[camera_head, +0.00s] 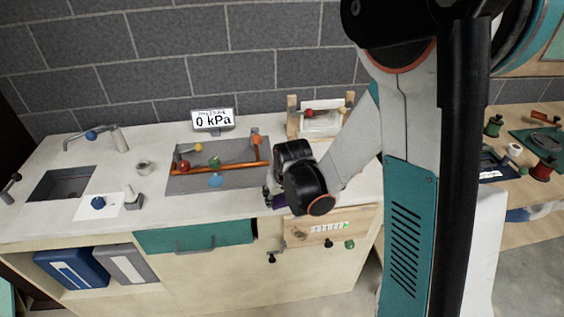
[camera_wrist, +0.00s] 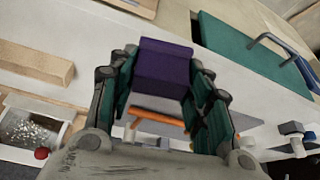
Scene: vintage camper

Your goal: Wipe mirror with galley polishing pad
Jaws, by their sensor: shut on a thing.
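My gripper (camera_wrist: 162,82) is shut on a purple block (camera_wrist: 163,62), which looks like the polishing pad. The pad sits between both fingers. In the head view my gripper (camera_head: 273,195) is at the counter's front edge, right of the sink recess, and only a little purple (camera_head: 279,204) shows below it. A speckled grey panel (camera_wrist: 28,128) shows at the wrist view's lower left, apart from my gripper.
The white counter (camera_head: 95,232) has a recess (camera_head: 213,180) with an orange pipe, a pressure display (camera_head: 213,118), a small sink (camera_head: 68,183) and a tap. A teal drawer front (camera_head: 195,237) and a wooden panel (camera_head: 310,228) with knobs are below. A side bench (camera_head: 520,195) is at right.

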